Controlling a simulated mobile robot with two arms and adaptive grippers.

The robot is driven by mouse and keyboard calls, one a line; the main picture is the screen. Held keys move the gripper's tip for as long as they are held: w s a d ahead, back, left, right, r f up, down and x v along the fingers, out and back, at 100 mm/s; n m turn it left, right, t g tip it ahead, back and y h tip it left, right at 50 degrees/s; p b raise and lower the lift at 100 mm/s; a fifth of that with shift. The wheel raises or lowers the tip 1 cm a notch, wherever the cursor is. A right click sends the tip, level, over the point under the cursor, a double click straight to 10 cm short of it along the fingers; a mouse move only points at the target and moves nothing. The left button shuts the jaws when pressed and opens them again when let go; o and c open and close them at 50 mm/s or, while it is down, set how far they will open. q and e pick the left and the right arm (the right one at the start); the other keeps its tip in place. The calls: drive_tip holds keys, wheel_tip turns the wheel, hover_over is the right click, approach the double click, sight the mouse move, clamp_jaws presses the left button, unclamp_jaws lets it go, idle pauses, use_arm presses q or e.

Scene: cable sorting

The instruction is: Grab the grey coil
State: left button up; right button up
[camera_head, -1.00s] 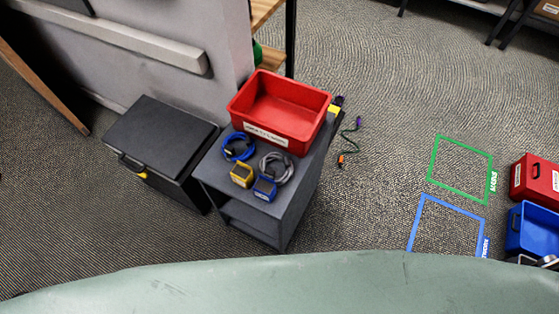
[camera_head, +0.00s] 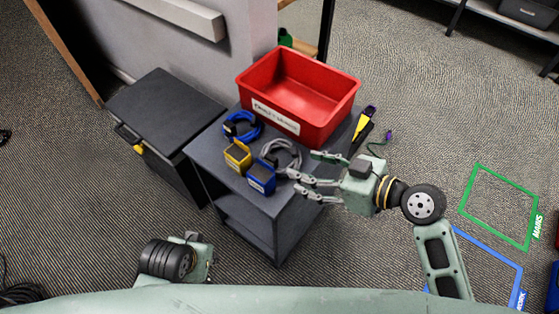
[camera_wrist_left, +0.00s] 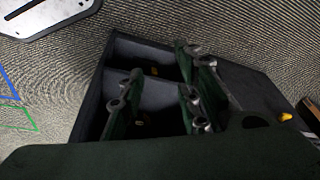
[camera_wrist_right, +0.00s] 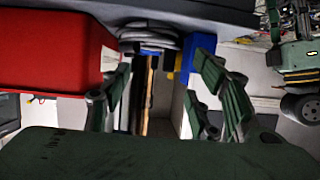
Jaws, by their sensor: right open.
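The grey coil (camera_head: 281,155) lies on top of the dark cart, in front of the red bin. It also shows in the right wrist view (camera_wrist_right: 150,37), beyond and between the fingers. My right gripper (camera_head: 303,172) is open and empty at the cart's right edge, its fingers pointing left at the coil, close to its right side. Whether they touch it I cannot tell. My left gripper (camera_wrist_left: 158,90) is open and empty in the left wrist view, facing the cart's shelves. In the head view its fingers are hidden low at the left.
A red bin (camera_head: 320,112) stands behind the coil. A blue coil (camera_head: 243,126), a yellow box (camera_head: 237,155) and a blue box (camera_head: 261,177) sit close on the cart (camera_head: 235,190). A black cabinet (camera_head: 160,110) stands left. Open carpet lies right of the cart.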

drive_tip(key=x, duration=0.7)
drive_tip(key=shift+w+b, duration=0.2)
drive_tip(key=shift+b, duration=0.15)
use_arm(q)
drive_tip(key=v, duration=0.2)
drive_tip(key=shift+w+r, duration=0.15)
drive_tip(key=shift+r, duration=0.3)
use_arm(e)
drive_tip(key=shift+d, duration=0.1)
drive_tip(key=shift+c, duration=0.2)
clamp_jaws()
